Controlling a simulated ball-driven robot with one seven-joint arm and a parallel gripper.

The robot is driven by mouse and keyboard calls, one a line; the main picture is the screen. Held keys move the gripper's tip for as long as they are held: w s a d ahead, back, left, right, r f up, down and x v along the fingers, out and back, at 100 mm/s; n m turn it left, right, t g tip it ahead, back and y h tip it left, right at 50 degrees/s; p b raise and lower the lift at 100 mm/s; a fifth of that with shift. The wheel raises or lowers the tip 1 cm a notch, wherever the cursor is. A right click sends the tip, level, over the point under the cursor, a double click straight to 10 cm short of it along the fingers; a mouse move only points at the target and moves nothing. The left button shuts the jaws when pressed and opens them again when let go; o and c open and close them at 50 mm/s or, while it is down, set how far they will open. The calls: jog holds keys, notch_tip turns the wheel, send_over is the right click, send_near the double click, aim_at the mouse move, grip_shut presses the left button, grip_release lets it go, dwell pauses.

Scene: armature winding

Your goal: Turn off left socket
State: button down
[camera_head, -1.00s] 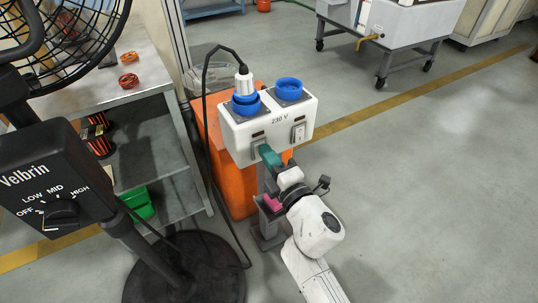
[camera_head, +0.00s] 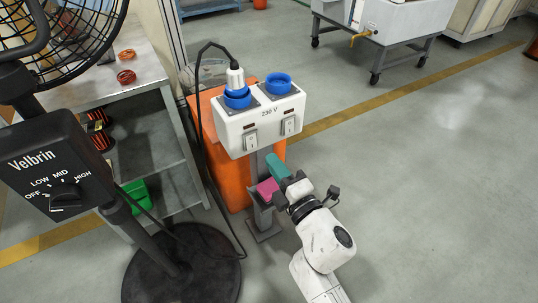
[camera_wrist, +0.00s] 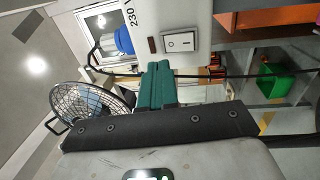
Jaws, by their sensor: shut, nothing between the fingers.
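The white socket box (camera_head: 258,122), marked 230 V, stands on a grey post and has two blue sockets on top. A white plug (camera_head: 235,80) with a black cable is in the left socket (camera_head: 238,99). The left switch (camera_head: 250,142) is a white rocker under a small dark red window; it also shows in the wrist view (camera_wrist: 180,41). The right switch (camera_head: 288,126) looks alike. I cannot tell the rocker positions. My gripper (camera_head: 272,158) has teal fingers, shut and empty, below the box and apart from both switches. Its fingers (camera_wrist: 157,66) point toward the box in the wrist view.
A black fan with a Velbrin control box (camera_head: 50,165) stands at the left on a round base (camera_head: 185,268). A metal bench (camera_head: 95,90) and an orange block (camera_head: 235,170) stand behind. A pink block (camera_head: 266,188) is by the post.

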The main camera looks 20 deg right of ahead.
jog(key=v, duration=0.6)
jog(key=shift+r+p, duration=0.35)
jog(key=shift+r, duration=0.45)
jog(key=s+d+f+m+g+h, duration=0.3)
jog(key=d+f+m+g+h, duration=0.15)
jog(key=d+m, duration=0.25)
jog(key=s+d+f+m+g+h, duration=0.3)
jog(key=s+d+f+m, duration=0.15)
jog(key=d+m, duration=0.25)
jog(key=s+a+f+m+g+y, duration=0.25)
jog(key=s+f+g, duration=0.2)
jog(key=s, duration=0.45)
jog(key=s+a+f+m+g+y, duration=0.1)
jog(key=s+a+f+m+g, duration=0.2)
jog(key=s+g, duration=0.45)
notch_tip(320, 180, up, 24)
jog(key=s+d+t+p, duration=0.1)
jog(key=p, duration=2.3)
jog(key=shift+s+d+f+m+p, duration=0.15)
jog(key=shift+d+f+m+p, duration=0.05)
jog(key=shift+d+m+p, duration=0.2)
jog(key=shift+a+f, duration=0.1)
jog(key=shift+f, duration=0.05)
